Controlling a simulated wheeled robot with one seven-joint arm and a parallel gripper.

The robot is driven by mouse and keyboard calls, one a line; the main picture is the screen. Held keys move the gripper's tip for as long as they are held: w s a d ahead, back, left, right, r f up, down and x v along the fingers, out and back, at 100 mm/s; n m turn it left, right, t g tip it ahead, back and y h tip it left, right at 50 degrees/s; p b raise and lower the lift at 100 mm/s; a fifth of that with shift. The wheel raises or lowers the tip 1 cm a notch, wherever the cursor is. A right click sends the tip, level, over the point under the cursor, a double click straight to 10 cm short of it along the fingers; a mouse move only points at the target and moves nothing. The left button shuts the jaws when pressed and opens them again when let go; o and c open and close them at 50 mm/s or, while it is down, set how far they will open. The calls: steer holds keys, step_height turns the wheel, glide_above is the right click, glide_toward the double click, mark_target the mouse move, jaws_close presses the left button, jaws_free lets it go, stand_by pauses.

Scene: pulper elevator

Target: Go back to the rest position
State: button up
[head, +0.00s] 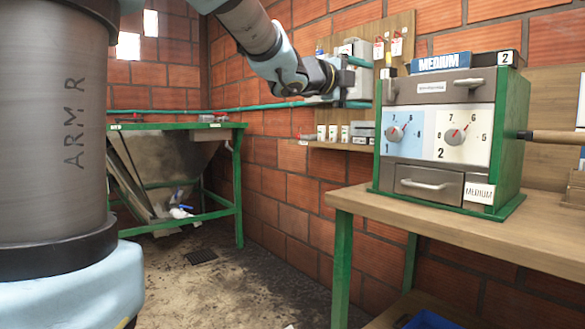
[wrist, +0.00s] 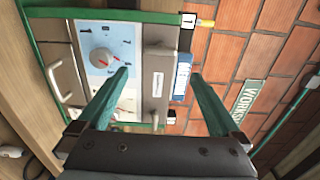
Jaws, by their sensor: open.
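My gripper (head: 371,84) is raised in the head view, just left of the upper part of a grey machine (head: 430,92) with green sides. Its two teal fingers are apart with nothing between them. In the wrist view my gripper (wrist: 160,74) is also open and empty, with the machine's front panel (wrist: 107,40) behind the left finger. The head view shows two dials, blue-backed (head: 396,133) and white-backed (head: 453,137), and a shut drawer (head: 428,184). Whether the fingers touch the machine cannot be told.
The machine stands on a wooden table (head: 370,205) with green legs. A brick wall (head: 290,185) with a small shelf (head: 340,146) lies behind my gripper. A green-framed metal hopper (head: 165,160) stands at the back left. The floor (head: 240,285) between is open.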

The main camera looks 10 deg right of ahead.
steer(key=w+a+f+n+t+y, duration=0.1)
steer(key=w+a+f+n+y, duration=0.2)
steer(key=a+f+n+y, duration=0.55)
steer(key=w+a+f+n+y, duration=0.35)
steer(key=a+f+n, duration=0.55)
steer(key=a+f, duration=0.65)
steer(key=s+a+f+n+g+y, duration=0.2)
steer(key=s+a+f+n+g, duration=0.3)
steer(key=s+f, duration=0.45)
steer(key=s+a+f+n+g+y, duration=0.25)
steer(key=s+a+f+n, duration=0.4)
steer(key=s+f, duration=0.35)
steer(key=w+p+v, duration=0.2)
steer(key=p+v, duration=0.8)
steer(key=w+a+r+p+v, duration=0.1)
steer(key=w+p+v, duration=0.1)
steer(key=p+v, duration=0.9)
steer(key=shift+s+d+r+g+h+p, duration=0.25)
steer(key=shift+g+h+p, duration=0.1)
steer(key=shift+h, duration=0.1)
steer(key=shift+f, duration=0.1)
